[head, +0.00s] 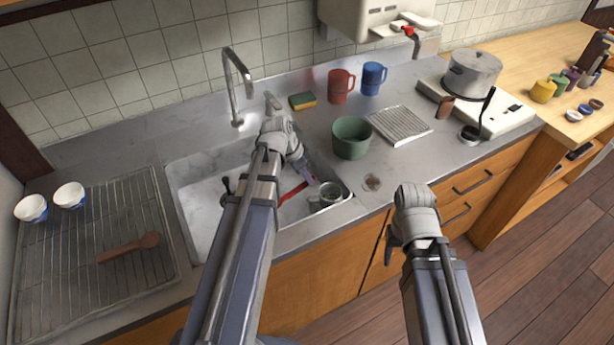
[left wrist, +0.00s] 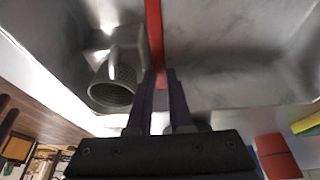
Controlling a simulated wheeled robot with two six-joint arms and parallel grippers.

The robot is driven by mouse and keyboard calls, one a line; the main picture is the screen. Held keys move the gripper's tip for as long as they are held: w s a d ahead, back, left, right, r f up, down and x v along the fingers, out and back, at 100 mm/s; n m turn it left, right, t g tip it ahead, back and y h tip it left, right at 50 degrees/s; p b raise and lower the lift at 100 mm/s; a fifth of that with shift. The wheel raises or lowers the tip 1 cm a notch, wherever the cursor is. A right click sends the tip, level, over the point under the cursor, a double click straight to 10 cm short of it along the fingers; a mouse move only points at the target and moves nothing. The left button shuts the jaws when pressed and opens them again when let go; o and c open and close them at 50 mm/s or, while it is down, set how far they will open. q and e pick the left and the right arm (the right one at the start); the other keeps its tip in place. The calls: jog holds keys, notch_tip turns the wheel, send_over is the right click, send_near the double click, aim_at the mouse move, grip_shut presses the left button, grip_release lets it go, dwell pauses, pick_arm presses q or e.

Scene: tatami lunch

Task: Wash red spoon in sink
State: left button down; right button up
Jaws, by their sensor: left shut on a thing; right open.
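The red spoon (head: 292,194) is in the right part of the metal sink (head: 205,205), partly hidden by my left arm. My left gripper (head: 310,178) reaches down into the sink and is shut on it. In the left wrist view the spoon's red strip (left wrist: 154,35) runs up from between the fingertips (left wrist: 160,78). The faucet (head: 236,90) stands behind the sink, left of my gripper; no water shows from it. My right gripper (head: 391,245) is open and empty in front of the counter, its fingers partly hidden by its wrist.
A strainer cup (head: 330,192) sits in the sink's right corner, close to my left gripper. A green pot (head: 352,138) stands right of the sink. A sponge (head: 302,101) and red mug (head: 341,87) are behind. A drying rack (head: 75,280) lies left.

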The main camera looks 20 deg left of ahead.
pick_arm(q)
jog(key=shift+f+b, duration=2.7)
jog(key=shift+f, duration=0.35)
jog(key=shift+s+a, duration=0.15)
jog(key=shift+s, duration=0.05)
jog(key=shift+s+a, duration=0.25)
jog(key=shift+s, duration=0.05)
jog(key=shift+r, duration=0.15)
notch_tip(320, 180, up, 14)
jog(key=p, duration=1.4)
jog(key=shift+r+p, duration=0.15)
jog(key=shift+p, duration=0.15)
notch_tip(320, 180, up, 5)
jog(key=p, duration=0.5)
send_over(300, 186)
jog(key=shift+w+d, duration=0.35)
jog(key=shift+d, duration=0.05)
